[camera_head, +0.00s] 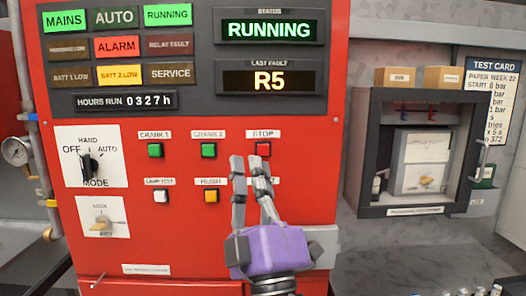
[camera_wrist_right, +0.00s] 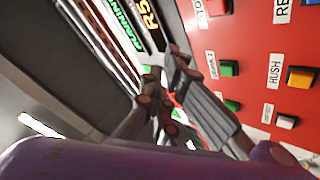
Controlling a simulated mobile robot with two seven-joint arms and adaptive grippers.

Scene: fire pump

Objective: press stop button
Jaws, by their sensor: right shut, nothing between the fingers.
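The stop button (camera_head: 263,149) is a red square in a dark frame under the STOP label on the red pump panel (camera_head: 310,215). It also shows at the top edge of the right wrist view (camera_wrist_right: 217,7). My right gripper (camera_head: 246,162), with a purple body, is shut and empty. In the head view its fingertips appear just left of and below the stop button, which stays mostly uncovered. The distance from fingertips to panel is hard to judge. My left gripper is not in view.
Green crank buttons (camera_head: 208,150) sit left of the stop button. An amber hush button (camera_head: 211,196) and a white lamp test button (camera_head: 161,196) are below them. The mode switch (camera_head: 90,166) is further left. The display reads RUNNING (camera_head: 269,30). An open grey cabinet (camera_head: 350,140) stands right.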

